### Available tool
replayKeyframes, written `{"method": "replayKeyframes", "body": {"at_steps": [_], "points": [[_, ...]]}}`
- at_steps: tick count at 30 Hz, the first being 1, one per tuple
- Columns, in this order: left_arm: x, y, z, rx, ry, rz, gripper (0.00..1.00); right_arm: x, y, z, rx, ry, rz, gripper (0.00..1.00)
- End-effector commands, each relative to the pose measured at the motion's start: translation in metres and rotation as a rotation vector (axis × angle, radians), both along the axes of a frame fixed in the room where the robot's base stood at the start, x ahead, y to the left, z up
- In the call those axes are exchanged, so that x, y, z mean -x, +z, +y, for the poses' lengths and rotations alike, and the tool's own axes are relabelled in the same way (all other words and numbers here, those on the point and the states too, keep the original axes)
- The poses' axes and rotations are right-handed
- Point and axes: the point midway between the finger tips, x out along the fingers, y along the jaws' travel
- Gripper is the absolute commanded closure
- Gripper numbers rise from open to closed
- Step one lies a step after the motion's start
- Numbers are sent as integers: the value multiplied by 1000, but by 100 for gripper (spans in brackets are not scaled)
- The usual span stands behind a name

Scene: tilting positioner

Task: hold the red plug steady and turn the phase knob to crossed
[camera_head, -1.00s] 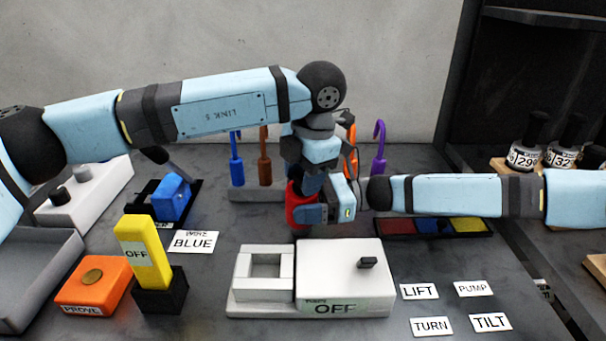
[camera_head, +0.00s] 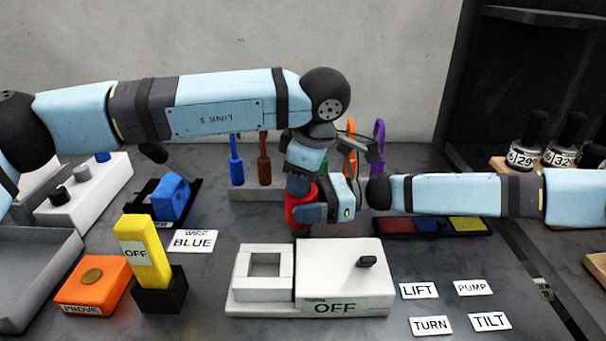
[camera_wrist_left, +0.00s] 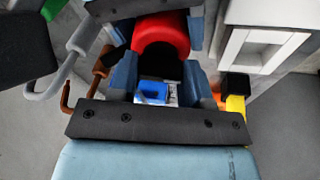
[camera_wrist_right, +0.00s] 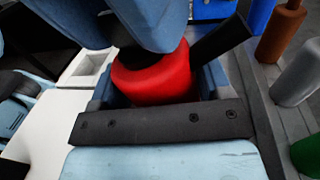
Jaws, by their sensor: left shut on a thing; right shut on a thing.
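The red plug (camera_head: 296,208) stands upright behind the white box, partly hidden by my grippers. My right gripper (camera_head: 312,211) comes in from the right and is shut on the red plug; the right wrist view shows the plug's red body (camera_wrist_right: 155,80) between its fingers. My left gripper (camera_head: 302,184) reaches down from above and is shut on a black part (camera_wrist_left: 165,69) at the plug, apparently the phase knob. A black bar (camera_wrist_right: 220,40) sticks out beside the plug in the right wrist view. The knob's markings are hidden.
A white box (camera_head: 340,255) with an OFF label stands in front. A yellow switch (camera_head: 140,245) and an orange PROVE block (camera_head: 92,285) are at left. Coloured hooks (camera_head: 236,160) stand behind. Label cards (camera_head: 431,325) lie at front right.

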Motion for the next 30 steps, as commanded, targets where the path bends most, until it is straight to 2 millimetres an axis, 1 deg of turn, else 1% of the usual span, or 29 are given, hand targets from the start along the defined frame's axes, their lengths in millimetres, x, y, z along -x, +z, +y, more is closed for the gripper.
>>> {"method": "replayKeyframes", "body": {"at_steps": [30], "points": [[2, 0, 1, -152, -938, 21, 79, -1, 0, 0, 0, -2, 2, 59]]}}
